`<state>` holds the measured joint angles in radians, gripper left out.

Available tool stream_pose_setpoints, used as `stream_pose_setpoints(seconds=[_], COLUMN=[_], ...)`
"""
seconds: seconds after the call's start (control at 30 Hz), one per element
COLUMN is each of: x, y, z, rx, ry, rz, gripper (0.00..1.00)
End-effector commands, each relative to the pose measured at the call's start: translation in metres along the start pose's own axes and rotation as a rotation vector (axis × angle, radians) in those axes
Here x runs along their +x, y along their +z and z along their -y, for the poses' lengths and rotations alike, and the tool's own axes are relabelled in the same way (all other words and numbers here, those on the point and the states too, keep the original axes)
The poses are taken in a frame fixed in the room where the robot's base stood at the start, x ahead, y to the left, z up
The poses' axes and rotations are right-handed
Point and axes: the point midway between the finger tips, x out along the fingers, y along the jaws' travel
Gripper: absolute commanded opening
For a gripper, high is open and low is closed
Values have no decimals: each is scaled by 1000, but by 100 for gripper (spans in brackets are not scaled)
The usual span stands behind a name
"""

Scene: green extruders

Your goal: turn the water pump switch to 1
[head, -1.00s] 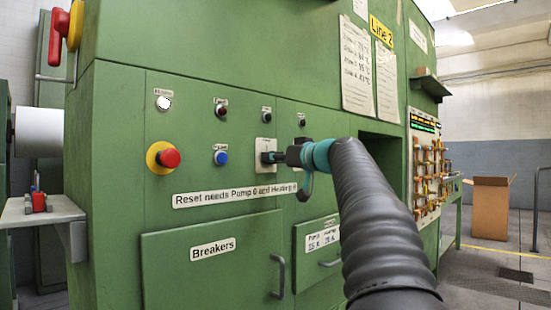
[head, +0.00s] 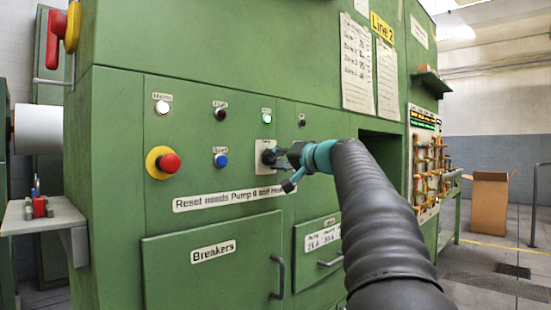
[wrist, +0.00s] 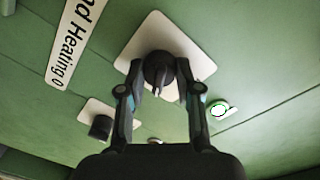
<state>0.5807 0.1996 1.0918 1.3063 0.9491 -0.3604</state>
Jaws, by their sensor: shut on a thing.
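The water pump switch is a black rotary knob (wrist: 157,64) on a square white plate (wrist: 195,52). In the head view the plate (head: 260,148) sits on the green cabinet front, with its knob mostly hidden by my gripper (head: 274,157). In the wrist view my gripper (wrist: 159,80) has one finger on each side of the knob and is shut on it. The gripper is turned about its axis. The plate's markings are too small to read. A small lamp (head: 266,115) just above the plate glows green; a green lamp also shows in the wrist view (wrist: 219,110).
A label strip (head: 205,201) runs below the switch. Cabinet handles (head: 278,277) stick out lower down.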

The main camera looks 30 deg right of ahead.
Motion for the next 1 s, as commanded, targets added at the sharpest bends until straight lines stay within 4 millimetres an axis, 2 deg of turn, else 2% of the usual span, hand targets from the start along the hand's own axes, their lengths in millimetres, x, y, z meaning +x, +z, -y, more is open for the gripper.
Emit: stream_pose_setpoints(seconds=[0.57, 0.6, 0.7, 1.0], x=[0, 0, 0, -1], y=[-1, -1, -1, 0], z=[0, 0, 0, 0], rx=[37, 37, 36, 36], ry=[-1, -1, -1, 0], rz=[0, 0, 0, 1], gripper=[0, 36, 59, 59])
